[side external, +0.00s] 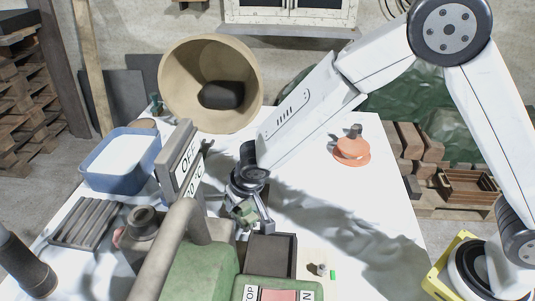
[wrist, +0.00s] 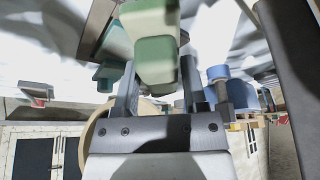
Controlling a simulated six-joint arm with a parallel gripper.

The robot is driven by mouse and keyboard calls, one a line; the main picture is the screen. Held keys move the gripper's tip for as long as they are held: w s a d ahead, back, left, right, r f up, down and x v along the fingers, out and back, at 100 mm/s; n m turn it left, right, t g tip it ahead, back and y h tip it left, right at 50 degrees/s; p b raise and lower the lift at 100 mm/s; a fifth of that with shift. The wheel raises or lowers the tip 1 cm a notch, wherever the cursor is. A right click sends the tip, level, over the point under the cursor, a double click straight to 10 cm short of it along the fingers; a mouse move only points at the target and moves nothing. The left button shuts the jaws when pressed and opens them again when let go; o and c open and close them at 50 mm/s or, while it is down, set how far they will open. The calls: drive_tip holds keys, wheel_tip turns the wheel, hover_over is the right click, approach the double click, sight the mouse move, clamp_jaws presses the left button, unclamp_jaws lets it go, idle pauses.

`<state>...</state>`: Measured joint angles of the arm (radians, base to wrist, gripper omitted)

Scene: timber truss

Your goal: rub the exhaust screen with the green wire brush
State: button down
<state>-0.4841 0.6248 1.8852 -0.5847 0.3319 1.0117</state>
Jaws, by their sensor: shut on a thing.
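My gripper (side external: 252,215) points down over the white table, behind the green machine. It is shut on a green block-shaped thing, which I take to be the green wire brush (side external: 241,212). In the wrist view the brush's green and pale block (wrist: 155,58) sits between the two fingers (wrist: 158,88). Its bristles cannot be made out. I cannot tell for sure which part is the exhaust screen. A dark open box (side external: 284,240) lies just below my gripper, next to the machine; I cannot tell whether anything touches it.
The green machine (side external: 205,270) with a bent pipe and an upright sign (side external: 180,160) crowds the near left of my gripper. A blue tub (side external: 110,182), slatted grille (side external: 72,232) and large beige horn (side external: 170,85) stand left and behind. An orange-based object (side external: 352,150) stands right; the table between is clear.

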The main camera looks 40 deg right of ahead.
drive_tip(key=shift+w+d, duration=1.3)
drive_tip(key=shift+s+a, duration=1.4)
drive_tip(key=shift+a, duration=0.05)
drive_tip(key=shift+d+r, duration=0.1)
drive_tip(key=shift+r, duration=4)
drive_tip(key=shift+f, duration=0.1)
